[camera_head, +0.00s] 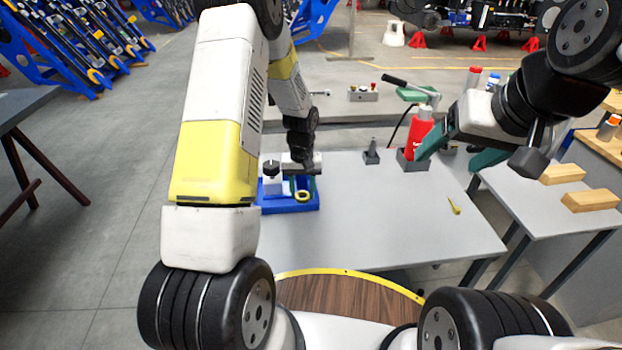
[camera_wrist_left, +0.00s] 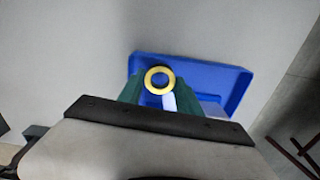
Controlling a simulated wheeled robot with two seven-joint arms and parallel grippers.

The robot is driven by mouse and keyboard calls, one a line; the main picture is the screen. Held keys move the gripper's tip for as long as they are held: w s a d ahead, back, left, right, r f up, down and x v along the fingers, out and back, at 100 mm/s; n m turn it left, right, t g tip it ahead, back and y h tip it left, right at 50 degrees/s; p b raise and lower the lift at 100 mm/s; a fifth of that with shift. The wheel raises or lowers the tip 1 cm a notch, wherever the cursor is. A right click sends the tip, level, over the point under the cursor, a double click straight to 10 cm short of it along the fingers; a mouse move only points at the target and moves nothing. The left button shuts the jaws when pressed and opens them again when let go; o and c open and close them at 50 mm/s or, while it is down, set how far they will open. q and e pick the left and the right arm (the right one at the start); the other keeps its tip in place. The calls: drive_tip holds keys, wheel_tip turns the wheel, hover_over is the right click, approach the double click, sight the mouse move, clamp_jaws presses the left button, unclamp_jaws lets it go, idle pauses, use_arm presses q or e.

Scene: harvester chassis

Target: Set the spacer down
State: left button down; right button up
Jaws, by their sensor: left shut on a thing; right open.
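The spacer is a yellow ring (camera_wrist_left: 149,79), held between the green fingers of my left gripper (camera_wrist_left: 160,92). In the head view the ring (camera_head: 302,201) shows low between the fingertips of my left gripper (camera_head: 302,188), over the blue tray (camera_head: 290,209). The blue tray (camera_wrist_left: 228,73) lies behind the ring in the left wrist view. I cannot tell whether the ring touches the tray. My right gripper (camera_head: 460,150) is open and empty, above the right end of the table.
A grey table (camera_head: 370,230) holds the tray, with clear room at its middle and front. A block with a black knob (camera_head: 271,170) stands at the tray's left. A grey stand (camera_head: 371,153), a red bottle (camera_head: 419,132) and a small yellow piece (camera_head: 454,206) are further right.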

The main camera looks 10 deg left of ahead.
use_arm(q)
drive_tip(key=shift+f, duration=1.05)
drive_tip(key=c, duration=1.1)
unclamp_jaws()
drive_tip(key=shift+f, duration=0.1)
